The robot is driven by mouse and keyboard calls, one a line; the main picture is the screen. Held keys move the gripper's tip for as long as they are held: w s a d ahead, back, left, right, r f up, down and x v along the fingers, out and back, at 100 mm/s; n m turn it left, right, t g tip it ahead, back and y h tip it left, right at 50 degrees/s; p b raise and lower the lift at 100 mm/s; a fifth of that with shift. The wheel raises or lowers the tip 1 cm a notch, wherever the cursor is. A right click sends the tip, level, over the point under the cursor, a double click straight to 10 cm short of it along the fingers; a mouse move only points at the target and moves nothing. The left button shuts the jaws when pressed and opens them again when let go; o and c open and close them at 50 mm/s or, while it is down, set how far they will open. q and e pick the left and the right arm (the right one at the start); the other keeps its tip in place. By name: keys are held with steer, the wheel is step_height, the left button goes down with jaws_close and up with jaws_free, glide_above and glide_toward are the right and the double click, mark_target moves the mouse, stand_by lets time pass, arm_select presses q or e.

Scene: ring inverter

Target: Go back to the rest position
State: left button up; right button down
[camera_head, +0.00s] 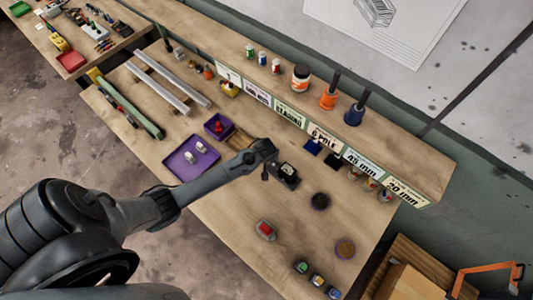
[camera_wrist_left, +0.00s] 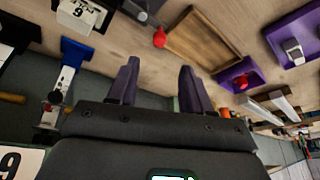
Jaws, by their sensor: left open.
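My left arm comes in from the left of the head view and reaches over the workbench (camera_head: 215,235). My left gripper (camera_head: 266,160) is above the middle of the bench, beside a dark block with a white top (camera_head: 287,172). In the left wrist view the two fingers of the gripper (camera_wrist_left: 159,65) stand apart with nothing between them. My right gripper is in neither view.
A purple tray (camera_head: 181,170) and a small purple box (camera_head: 214,133) lie left of the gripper. A raised shelf (camera_head: 400,160) with labels, jars and tools runs along the back. A red-topped item (camera_head: 265,229) and several small parts lie on the front bench.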

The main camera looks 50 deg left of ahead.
arm_select(q)
steer(key=shift+s+r, duration=0.1)
steer(key=shift+r, duration=0.25)
steer(key=s+d+f+g, duration=0.1)
steer(key=s+f, duration=0.2)
steer(key=s, duration=0.2)
steer(key=s+d+f, duration=0.2)
steer(key=s, duration=0.3)
steer(key=s+d+r+m+h+p, duration=0.1)
steer(key=s+d+r+h+p, duration=0.1)
steer(key=s+d+r, duration=0.5)
steer(key=s+d+r+m, duration=0.1)
steer(key=s+r+m, duration=0.1)
steer(key=r, duration=0.7)
steer(key=s+d+r+m+t+h, duration=0.1)
steer(key=s+d+r+m, duration=0.1)
steer(key=r+m, duration=0.3)
step_height(320, 180, up, 5)
steer(key=shift+s+d+f, duration=0.15)
steer(key=shift+d+f, duration=0.05)
steer(key=shift+d, duration=0.1)
